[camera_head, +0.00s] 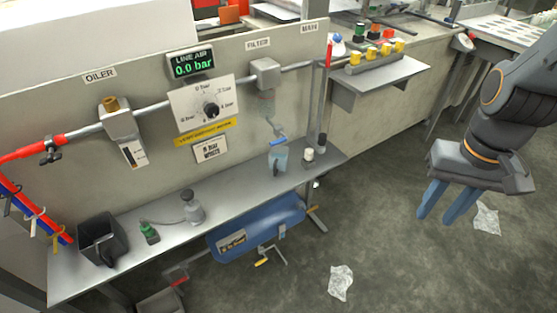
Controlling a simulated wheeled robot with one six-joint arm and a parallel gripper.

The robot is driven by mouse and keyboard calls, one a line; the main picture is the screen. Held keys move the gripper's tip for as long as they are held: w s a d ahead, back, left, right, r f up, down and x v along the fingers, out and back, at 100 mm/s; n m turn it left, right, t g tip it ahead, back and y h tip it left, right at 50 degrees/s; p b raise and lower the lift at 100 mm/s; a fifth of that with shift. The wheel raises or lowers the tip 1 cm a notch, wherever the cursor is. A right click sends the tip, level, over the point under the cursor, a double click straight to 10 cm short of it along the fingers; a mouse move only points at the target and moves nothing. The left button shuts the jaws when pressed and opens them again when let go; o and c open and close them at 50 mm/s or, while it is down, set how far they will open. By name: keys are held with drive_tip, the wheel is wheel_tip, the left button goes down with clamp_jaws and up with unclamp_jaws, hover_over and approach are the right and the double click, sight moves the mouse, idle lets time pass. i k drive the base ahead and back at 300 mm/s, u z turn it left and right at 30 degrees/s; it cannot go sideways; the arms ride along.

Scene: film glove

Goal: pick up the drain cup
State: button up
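A clear cup with a bluish tint (278,159), which looks like the drain cup, stands upright on the grey shelf (235,187). It is below the filter (265,74) and its blue-handled drain valve (277,142). Something dark shows in or behind its lower part. My gripper (435,217) hangs at the right over the floor, with its two blue fingers apart and nothing between them. It is well to the right of the cup and apart from it.
A metal oil can (192,208), a green-capped bottle (149,233) and a black bin (102,240) are farther left. The panel (300,100) rises behind; a blue tank (258,226) sits below.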

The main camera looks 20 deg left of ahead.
sight(278, 163)
drive_tip(key=u, duration=0.8)
drive_tip(key=k, duration=0.3)
drive_tip(key=u, duration=0.8)
